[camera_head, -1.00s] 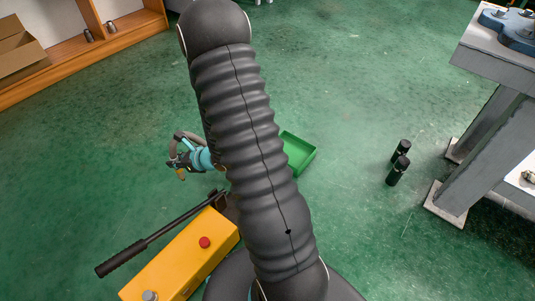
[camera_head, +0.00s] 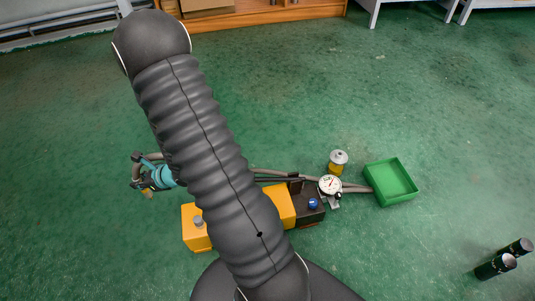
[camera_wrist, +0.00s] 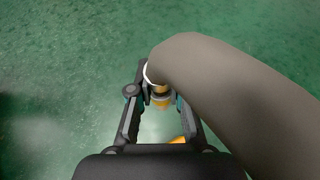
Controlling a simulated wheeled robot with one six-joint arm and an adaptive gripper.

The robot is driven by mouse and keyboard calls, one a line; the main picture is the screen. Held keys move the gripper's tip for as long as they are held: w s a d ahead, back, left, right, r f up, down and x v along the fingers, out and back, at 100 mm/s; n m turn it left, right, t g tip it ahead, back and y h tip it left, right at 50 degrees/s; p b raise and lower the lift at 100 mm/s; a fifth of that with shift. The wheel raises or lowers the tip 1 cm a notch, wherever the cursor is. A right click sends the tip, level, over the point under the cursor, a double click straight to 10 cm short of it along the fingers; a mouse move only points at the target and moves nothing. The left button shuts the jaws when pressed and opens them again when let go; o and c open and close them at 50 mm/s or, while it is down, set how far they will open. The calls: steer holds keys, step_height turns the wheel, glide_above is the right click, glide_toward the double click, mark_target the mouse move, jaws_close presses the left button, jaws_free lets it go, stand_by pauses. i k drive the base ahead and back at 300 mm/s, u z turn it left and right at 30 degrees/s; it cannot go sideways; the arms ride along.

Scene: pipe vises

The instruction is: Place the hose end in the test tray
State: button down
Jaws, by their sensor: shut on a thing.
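The green test tray (camera_head: 405,198) lies on the floor to the right in the head view, and it looks empty. My gripper (camera_head: 143,182) is at the left in that view, well apart from the tray, with my arm between. In the wrist view my gripper (camera_wrist: 160,98) is shut on the hose end (camera_wrist: 160,93), which has a brass-coloured fitting and a white ring. The thick grey hose (camera_wrist: 225,85) bends away to the right there. In the head view a loop of the hose (camera_head: 136,167) shows beside the gripper. My arm hides part of the scene.
A yellow pump (camera_head: 193,237) stands partly behind my arm. A dial gauge (camera_head: 330,185) and a small yellow-and-metal canister (camera_head: 338,162) stand between it and the tray. Dark cylinders (camera_head: 497,266) are at the lower right. Open green floor surrounds the tray.

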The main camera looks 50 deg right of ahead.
mark_target(383, 182)
steer(key=u, duration=0.75)
steer(key=k, duration=0.75)
steer(key=z, duration=2.7)
